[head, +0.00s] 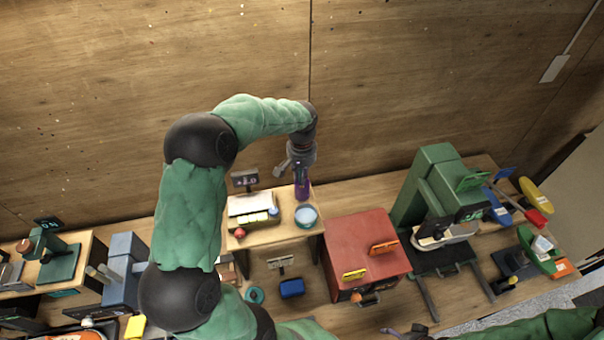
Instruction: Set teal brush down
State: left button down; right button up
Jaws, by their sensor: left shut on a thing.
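My left gripper (300,178) points down over the small raised wooden stand (262,238) in the middle. It is shut on a purple thing (302,191), which hangs just behind a round light-blue container (306,216). I cannot tell whether the purple thing touches the stand. I cannot make out a teal brush for certain; a small teal ring (255,295) lies lower on the bench. My right arm comes in at the lower right, and its dark end (408,333) is at the bottom edge, too cut off to show the jaws.
A white tray with yellow blocks (252,207) and a small red ball (240,233) are on the stand. A red box (365,252) is to its right, then a green machine (430,190). A blue brush-like block (291,288) lies below. My left arm hides part of the bench.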

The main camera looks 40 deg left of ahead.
pick_arm(q)
jog(key=shift+f, duration=0.1)
jog(key=c, duration=1.6)
grip_release()
jog(key=shift+f, duration=0.1)
jog(key=o, duration=0.4)
jog(key=shift+o, duration=0.2)
jog(key=shift+r, duration=0.25)
notch_tip(320, 180, up, 12)
jog(key=shift+b, duration=0.8)
